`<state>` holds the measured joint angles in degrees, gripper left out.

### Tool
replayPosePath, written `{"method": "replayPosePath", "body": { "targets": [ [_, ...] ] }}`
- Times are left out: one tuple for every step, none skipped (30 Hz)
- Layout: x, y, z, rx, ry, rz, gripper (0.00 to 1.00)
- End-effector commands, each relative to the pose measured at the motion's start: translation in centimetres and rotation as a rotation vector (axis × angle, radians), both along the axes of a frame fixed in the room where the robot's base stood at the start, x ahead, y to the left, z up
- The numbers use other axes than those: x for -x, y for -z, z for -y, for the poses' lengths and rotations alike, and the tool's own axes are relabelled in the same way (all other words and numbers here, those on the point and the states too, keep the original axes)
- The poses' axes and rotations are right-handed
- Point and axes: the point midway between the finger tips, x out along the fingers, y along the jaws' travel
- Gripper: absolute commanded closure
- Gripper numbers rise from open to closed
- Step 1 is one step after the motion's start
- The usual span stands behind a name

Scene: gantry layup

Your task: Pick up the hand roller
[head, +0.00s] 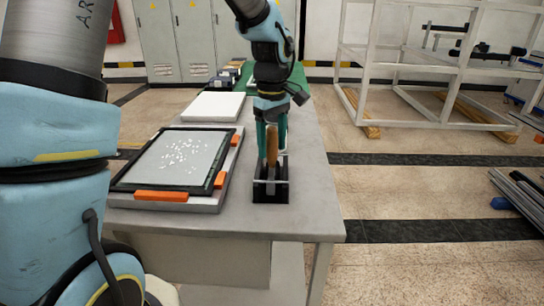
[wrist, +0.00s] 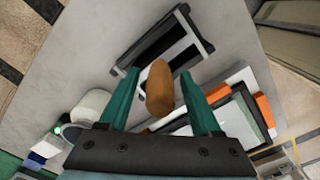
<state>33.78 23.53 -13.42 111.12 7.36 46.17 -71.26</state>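The hand roller's brown wooden handle (head: 272,145) stands upright above a black stand (head: 270,192) near the table's front right. The handle also shows in the wrist view (wrist: 160,88), and the stand lies beyond it (wrist: 140,45). The roller's lower part is hard to make out in the stand. My gripper (wrist: 160,75) is open, with its two green fingers on either side of the handle. In the wrist view a gap shows between the handle and each finger. In the head view my gripper comes down from above over the handle.
A framed grey panel (head: 183,158) with white flecks and orange blocks lies left of the stand. A white slab (head: 213,106) lies behind it. Small items (head: 228,76) and a green mat (head: 298,76) are at the table's far end. The grey tabletop (head: 306,200) right of the stand is bare.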

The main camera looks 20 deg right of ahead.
Motion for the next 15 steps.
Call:
{"method": "replayPosePath", "body": {
  "targets": [
    [0.00,-0.02,0.01,0.000,0.000,0.000,0.42],
    [-0.01,-0.02,0.01,0.000,0.000,0.000,0.45],
    [0.00,-0.02,0.01,0.000,0.000,0.000,0.50],
    [-0.01,-0.03,0.01,0.000,0.000,0.000,0.53],
    [-0.01,-0.03,0.01,0.000,0.000,0.000,0.56],
    [-0.01,-0.03,0.01,0.000,0.000,0.000,0.61],
    [-0.01,-0.03,0.01,0.000,0.000,0.000,0.64],
    [-0.01,-0.03,0.01,0.000,0.000,0.000,0.68],
    [-0.01,-0.04,0.01,0.000,0.000,0.000,0.72],
    [-0.01,-0.04,0.01,0.000,0.000,0.000,0.75],
    [-0.01,-0.04,0.01,0.000,0.000,0.000,0.79],
    [-0.01,-0.04,0.01,0.000,0.000,0.000,0.83],
    [-0.01,-0.04,0.01,0.000,0.000,0.000,0.87],
    [-0.01,-0.04,0.01,0.000,0.000,0.000,0.90],
    [-0.01,-0.04,0.01,0.000,0.000,0.000,0.95]
  ]
}}
